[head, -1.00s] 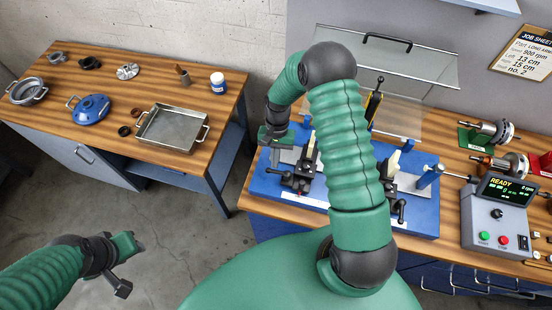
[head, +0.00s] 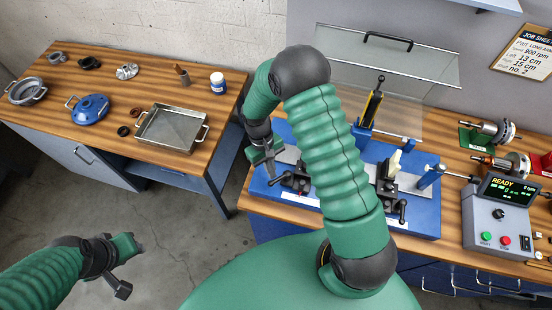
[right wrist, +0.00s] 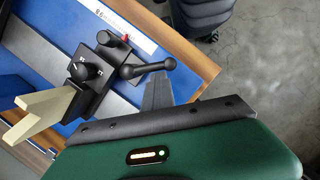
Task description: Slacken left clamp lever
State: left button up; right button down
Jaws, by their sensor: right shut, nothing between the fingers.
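The left clamp (head: 298,179) is a black block on the blue balancing base (head: 310,214); my right arm partly hides it in the head view. In the right wrist view the clamp (right wrist: 90,78) shows with a cream pad (right wrist: 38,114). Its black clamp lever (right wrist: 148,68) has a ball end and points right. My right gripper (head: 270,171) is shut and empty at the left of the clamp. Its grey fingers (right wrist: 158,92) appear close to the lever's ball end; contact cannot be told. My left gripper (head: 128,268) is over the floor, its jaw state unclear.
The right clamp (head: 389,185) and a yellow-black tool (head: 371,106) are on the machine, under a clear raised guard (head: 400,65). The control box (head: 497,220) reads READY. A side bench (head: 110,128) with a metal tray (head: 172,128) stands left; bare floor lies between.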

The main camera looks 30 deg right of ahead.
aim_at(274, 182)
jog(key=s+n, duration=0.1)
jog(key=n, duration=0.1)
jog(key=s+n+h, duration=0.1)
jog(key=n, duration=0.1)
jog(key=shift+a, duration=0.4)
jog(key=shift+s+n+t+h, duration=0.15)
jog(key=shift+s+n+h, duration=0.1)
jog(key=shift+n, duration=0.4)
jog(key=shift+s+n+t+h, duration=0.15)
jog(key=shift+s+n, duration=0.05)
jog(key=shift+n, duration=0.45)
